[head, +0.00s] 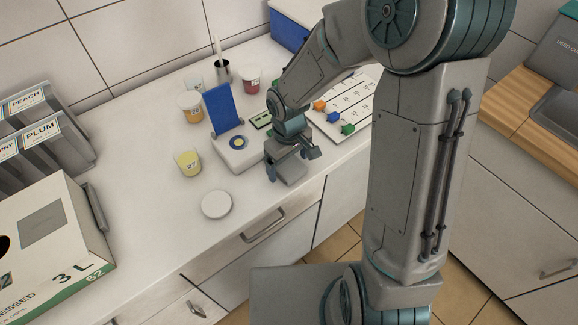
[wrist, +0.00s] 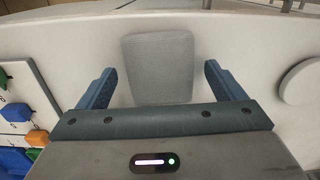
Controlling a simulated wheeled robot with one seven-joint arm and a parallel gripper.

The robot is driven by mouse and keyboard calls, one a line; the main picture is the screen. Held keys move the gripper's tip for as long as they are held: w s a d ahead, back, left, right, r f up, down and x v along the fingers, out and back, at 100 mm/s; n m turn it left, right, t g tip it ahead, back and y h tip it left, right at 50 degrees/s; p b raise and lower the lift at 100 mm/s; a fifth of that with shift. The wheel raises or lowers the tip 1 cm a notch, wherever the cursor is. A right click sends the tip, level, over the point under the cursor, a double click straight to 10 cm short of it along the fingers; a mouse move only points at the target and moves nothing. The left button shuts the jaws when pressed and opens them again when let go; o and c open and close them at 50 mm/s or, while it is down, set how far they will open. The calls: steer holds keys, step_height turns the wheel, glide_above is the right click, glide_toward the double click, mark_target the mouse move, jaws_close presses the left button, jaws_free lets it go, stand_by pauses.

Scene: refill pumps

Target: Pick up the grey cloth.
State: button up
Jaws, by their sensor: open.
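The grey cloth (wrist: 158,65) is a flat rounded rectangle on the white counter in the wrist view. It lies between and beyond the two blue fingers of my gripper (wrist: 160,84), with a gap on each side. My gripper is open and empty, pointing down over the counter. In the head view my gripper (head: 292,162) is near the counter's front edge, and I cannot clearly tell the cloth from the grey gripper parts there.
A white round lid (head: 216,205) lies left of my gripper. A white device with a blue panel (head: 222,108) and a yellow cup (head: 188,163) stand behind it. A board with coloured pegs (head: 345,108) is to the right. A large carton (head: 50,240) stands at left.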

steer(key=shift+f, duration=0.5)
steer(key=c, duration=1.1)
steer(key=shift+o, duration=0.2)
steer(key=shift+r, duration=0.15)
